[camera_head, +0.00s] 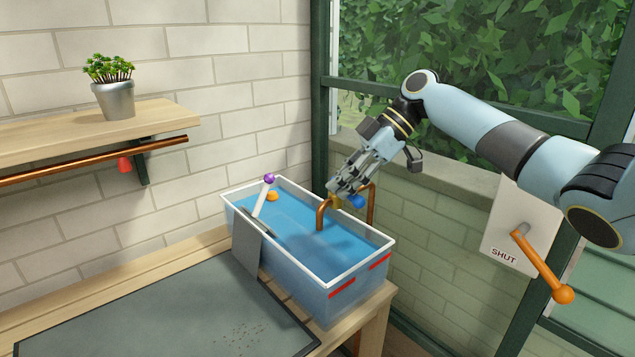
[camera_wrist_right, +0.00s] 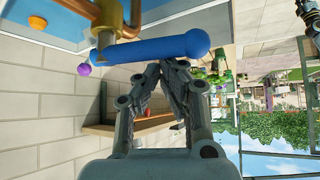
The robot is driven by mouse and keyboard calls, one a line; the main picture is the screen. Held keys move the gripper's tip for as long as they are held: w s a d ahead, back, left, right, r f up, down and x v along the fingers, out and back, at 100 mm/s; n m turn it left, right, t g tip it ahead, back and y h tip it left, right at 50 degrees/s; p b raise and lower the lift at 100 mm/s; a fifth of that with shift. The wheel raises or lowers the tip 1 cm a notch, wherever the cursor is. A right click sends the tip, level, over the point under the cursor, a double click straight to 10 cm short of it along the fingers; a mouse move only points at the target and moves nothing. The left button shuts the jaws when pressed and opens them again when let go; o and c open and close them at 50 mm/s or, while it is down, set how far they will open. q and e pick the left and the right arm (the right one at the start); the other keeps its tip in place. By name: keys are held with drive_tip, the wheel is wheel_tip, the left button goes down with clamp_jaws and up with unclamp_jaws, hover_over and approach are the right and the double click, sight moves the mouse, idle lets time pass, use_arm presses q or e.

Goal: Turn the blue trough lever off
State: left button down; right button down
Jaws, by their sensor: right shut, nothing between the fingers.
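The blue trough lever (camera_head: 357,202) shows as a small blue end beside the copper tap (camera_head: 320,214) at the trough's back edge. In the right wrist view the lever (camera_wrist_right: 150,49) is a long blue bar with a rounded end, lying across in front of my fingertips, with the brass valve and pipe (camera_wrist_right: 112,22) behind it. My right gripper (camera_head: 341,190) is shut and empty, right at the lever; its closed fingertips (camera_wrist_right: 172,65) reach the lever's edge. I cannot tell whether they touch. The gripper hides part of the tap. My left gripper is out of view.
The clear trough (camera_head: 341,277) holds blue water, a purple-knobbed white stick (camera_head: 260,203) and an orange float (camera_head: 272,196). An orange lever (camera_head: 541,262) on a panel marked SHUT hangs at right. A potted plant (camera_head: 114,99) stands on the shelf. The dark mat (camera_head: 150,315) is mostly clear.

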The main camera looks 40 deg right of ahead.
drive_tip(key=shift+s+d, duration=0.1)
drive_tip(key=shift+d, duration=0.3)
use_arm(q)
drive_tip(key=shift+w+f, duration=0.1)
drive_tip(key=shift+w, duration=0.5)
use_arm(e)
drive_tip(key=shift+d, duration=0.1)
drive_tip(key=shift+s, duration=0.1)
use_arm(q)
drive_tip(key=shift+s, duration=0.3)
use_arm(e)
drive_tip(key=shift+d, duration=0.1)
